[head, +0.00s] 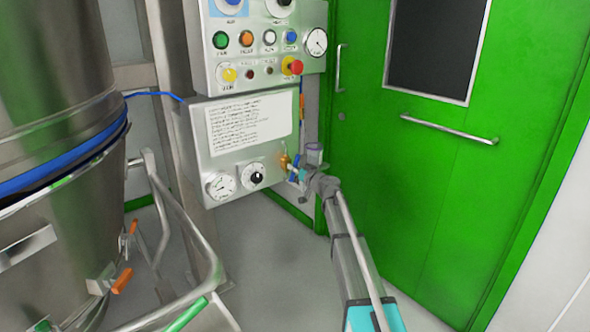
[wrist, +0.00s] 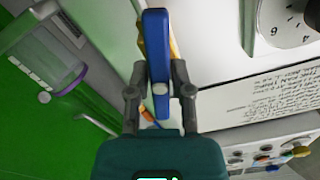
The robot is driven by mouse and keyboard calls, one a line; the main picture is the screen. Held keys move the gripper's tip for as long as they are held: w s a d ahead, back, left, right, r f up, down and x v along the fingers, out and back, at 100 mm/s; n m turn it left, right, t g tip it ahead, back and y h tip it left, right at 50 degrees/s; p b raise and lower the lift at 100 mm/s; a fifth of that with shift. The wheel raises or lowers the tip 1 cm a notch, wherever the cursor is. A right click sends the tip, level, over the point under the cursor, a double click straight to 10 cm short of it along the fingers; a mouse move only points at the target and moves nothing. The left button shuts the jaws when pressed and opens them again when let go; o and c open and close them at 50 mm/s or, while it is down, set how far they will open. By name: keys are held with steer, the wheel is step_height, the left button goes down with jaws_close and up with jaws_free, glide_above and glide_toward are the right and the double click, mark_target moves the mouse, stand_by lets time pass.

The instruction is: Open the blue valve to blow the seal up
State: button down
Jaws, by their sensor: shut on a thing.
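The blue valve handle (wrist: 157,50) stands between the two fingers of my gripper (wrist: 160,92) in the wrist view, and the fingers are shut on it. In the head view my gripper (head: 303,178) is at the right side of the lower steel control box (head: 200,168). A brass fitting (head: 285,161) shows there at the box's edge. A small bit of blue (head: 293,174) shows beside the fitting, mostly hidden by my gripper. The angle of the valve relative to its pipe is not clear.
A panel with coloured buttons (head: 262,48) is above the box. A gauge (head: 220,185) and a black knob (head: 252,174) are on the box's front. A green door (head: 440,180) is close on the right. A large steel vessel (head: 60,70) and railing (head: 185,225) are on the left.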

steer(key=shift+n, duration=2)
steer(key=c, duration=0.5)
jaws_free()
steer(key=shift+v, duration=5.95)
